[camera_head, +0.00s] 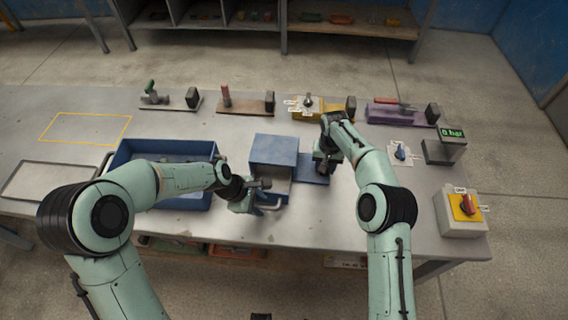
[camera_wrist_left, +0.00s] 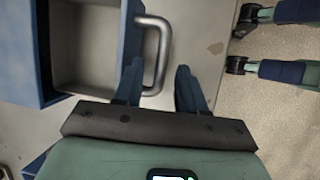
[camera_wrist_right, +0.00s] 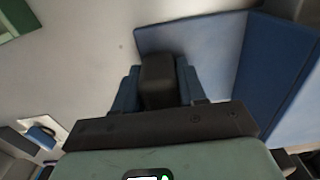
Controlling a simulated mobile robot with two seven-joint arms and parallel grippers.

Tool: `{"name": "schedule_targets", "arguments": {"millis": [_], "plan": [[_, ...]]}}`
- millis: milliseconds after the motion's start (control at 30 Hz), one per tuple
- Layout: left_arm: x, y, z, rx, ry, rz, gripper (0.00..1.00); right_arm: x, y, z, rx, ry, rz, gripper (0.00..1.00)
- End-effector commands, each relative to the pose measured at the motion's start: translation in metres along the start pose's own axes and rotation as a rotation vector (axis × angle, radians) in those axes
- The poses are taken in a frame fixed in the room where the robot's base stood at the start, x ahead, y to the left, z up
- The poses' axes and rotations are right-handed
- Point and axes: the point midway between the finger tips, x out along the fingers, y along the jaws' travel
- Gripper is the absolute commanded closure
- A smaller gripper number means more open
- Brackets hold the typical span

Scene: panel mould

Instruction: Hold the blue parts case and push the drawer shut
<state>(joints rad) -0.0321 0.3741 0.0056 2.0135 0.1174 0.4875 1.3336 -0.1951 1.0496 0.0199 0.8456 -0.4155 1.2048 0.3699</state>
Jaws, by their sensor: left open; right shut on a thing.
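The blue parts case (camera_head: 273,148) stands on the table with its drawer (camera_head: 277,173) pulled out towards me. In the left wrist view the drawer (camera_wrist_left: 88,45) is grey and empty where visible, with a curved grey handle (camera_wrist_left: 165,50). My left gripper (camera_head: 264,195) is open at the drawer front. In its wrist view the handle bar lies between the spread fingers (camera_wrist_left: 158,80); contact cannot be told. My right gripper (camera_head: 325,165) is shut on a black grip block (camera_wrist_right: 158,78) at the blue plate (camera_wrist_right: 205,45) on the case's right side.
A large blue bin (camera_head: 165,150) stands left of the case, partly behind my left arm. A flat tray (camera_head: 48,180) lies further left. Clamp fixtures (camera_head: 245,105) line the back edge. A switch box (camera_head: 461,212) and a display box (camera_head: 443,150) stand at the right.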

Motion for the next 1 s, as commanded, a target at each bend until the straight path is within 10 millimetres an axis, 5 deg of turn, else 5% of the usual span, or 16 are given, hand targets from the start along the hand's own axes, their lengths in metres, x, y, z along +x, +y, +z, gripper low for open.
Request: {"name": "schedule_targets", "arguments": {"millis": [233,367,600,1000], "plan": [[0.000,0.000,0.000,0.000,0.000,0.000,0.63,-0.001,0.000,0.000,0.001,0.001,-0.001,1.00],[0.000,0.000,0.000,0.000,0.000,0.000,1.00,-0.001,0.000,0.000,0.000,0.001,-0.001,1.00],[0.001,0.007,0.000,0.001,0.000,0.002,1.00,-0.001,0.000,0.000,0.000,0.001,-0.001,1.00],[0.013,0.081,-0.007,0.000,0.001,0.006,1.00,-0.001,-0.001,0.001,-0.003,-0.001,-0.001,1.00]]}}
